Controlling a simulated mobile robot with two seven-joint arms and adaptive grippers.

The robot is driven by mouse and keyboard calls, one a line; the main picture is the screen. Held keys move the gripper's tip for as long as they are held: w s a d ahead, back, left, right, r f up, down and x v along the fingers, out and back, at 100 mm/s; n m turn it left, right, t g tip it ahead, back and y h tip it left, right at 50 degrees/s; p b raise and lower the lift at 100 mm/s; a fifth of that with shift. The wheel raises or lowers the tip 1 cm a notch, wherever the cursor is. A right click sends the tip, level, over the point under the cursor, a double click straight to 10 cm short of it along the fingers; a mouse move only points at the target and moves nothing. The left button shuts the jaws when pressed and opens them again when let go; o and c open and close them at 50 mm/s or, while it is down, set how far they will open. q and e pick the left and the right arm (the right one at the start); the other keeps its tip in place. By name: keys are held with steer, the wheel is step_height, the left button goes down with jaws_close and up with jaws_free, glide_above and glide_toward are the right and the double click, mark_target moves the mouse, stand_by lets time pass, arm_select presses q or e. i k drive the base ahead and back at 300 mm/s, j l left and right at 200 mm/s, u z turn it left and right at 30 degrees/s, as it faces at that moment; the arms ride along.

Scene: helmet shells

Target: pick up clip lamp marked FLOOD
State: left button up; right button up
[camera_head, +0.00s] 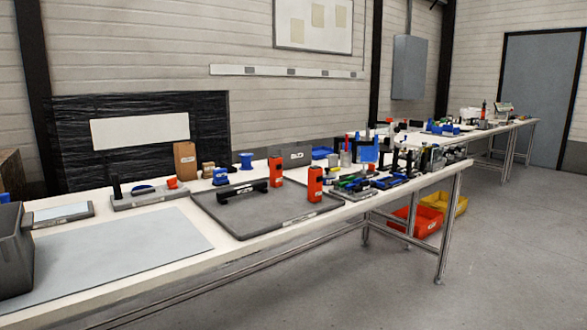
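Two upright orange-red devices with dark upper faces and small pale labels stand on the grey tray (235,213) on the near table. One orange device (275,172) is at the tray's back edge, and the other orange device (315,185) is nearer its front right. They may be clip lamps. Their labels are too small to read, so I cannot tell which, if either, is marked FLOOD. A black bar-shaped item (241,190) with a label lies on the tray to their left. Neither of my grippers is in view.
The near table (330,212) has a pale mat (130,252) and a dark grey bin (12,255) at left. Crowded tools and blue parts fill its right end. Below are a red bin (418,221) and a yellow bin (448,203). The floor at right is clear.

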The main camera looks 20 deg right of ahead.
mark_target(276, 175)
steer(key=i+l+z, duration=0.2)
steer(key=i+l, duration=0.65)
steer(key=l, duration=0.1)
